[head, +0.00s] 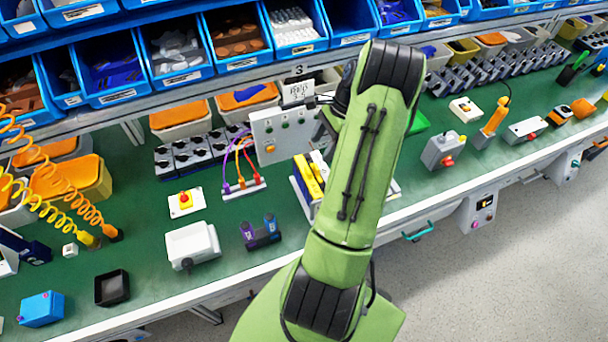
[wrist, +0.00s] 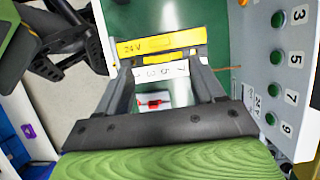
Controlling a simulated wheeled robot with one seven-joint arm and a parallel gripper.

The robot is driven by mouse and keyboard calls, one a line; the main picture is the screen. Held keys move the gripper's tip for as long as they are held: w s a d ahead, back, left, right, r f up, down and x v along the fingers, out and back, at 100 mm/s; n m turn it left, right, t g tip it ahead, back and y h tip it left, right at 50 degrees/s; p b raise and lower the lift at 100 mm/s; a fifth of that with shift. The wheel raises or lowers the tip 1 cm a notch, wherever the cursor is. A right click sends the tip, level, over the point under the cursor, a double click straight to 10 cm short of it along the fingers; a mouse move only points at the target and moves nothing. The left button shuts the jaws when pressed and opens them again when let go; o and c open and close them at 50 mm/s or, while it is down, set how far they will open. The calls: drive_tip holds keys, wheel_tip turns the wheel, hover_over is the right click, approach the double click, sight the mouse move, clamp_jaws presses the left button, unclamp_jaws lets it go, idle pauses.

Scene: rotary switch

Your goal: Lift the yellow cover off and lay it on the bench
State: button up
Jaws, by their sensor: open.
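A yellow part marked 24 V (wrist: 165,42), which looks like the yellow cover, lies across the wrist view just beyond my fingertips. In the head view, a yellow block (head: 307,180) shows left of my arm. My gripper (wrist: 160,68) is open, its two fingers pointing toward the yellow part. I cannot tell whether they touch it. A white labelled strip (wrist: 161,71) shows between the fingers, with a red switch-like piece (wrist: 153,103) on white below it.
A grey panel with green buttons (wrist: 274,56) stands close to the right of my fingers; the control box (head: 283,135) also shows in the head view. A purple and dark holder (head: 260,233) and white box (head: 192,245) stand left. Bare green bench (head: 145,230) lies between items.

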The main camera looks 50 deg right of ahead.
sight(308, 169)
drive_tip(key=x, duration=0.3)
drive_tip(key=shift+w+a+f, duration=0.2)
drive_tip(key=shift+w+f, duration=0.05)
drive_tip(key=shift+f, duration=0.05)
drive_tip(key=x, duration=0.5)
drive_tip(key=shift+a+f, duration=0.25)
drive_tip(key=shift+f, duration=0.1)
drive_tip(key=shift+r, duration=0.1)
drive_tip(key=c, duration=1.1)
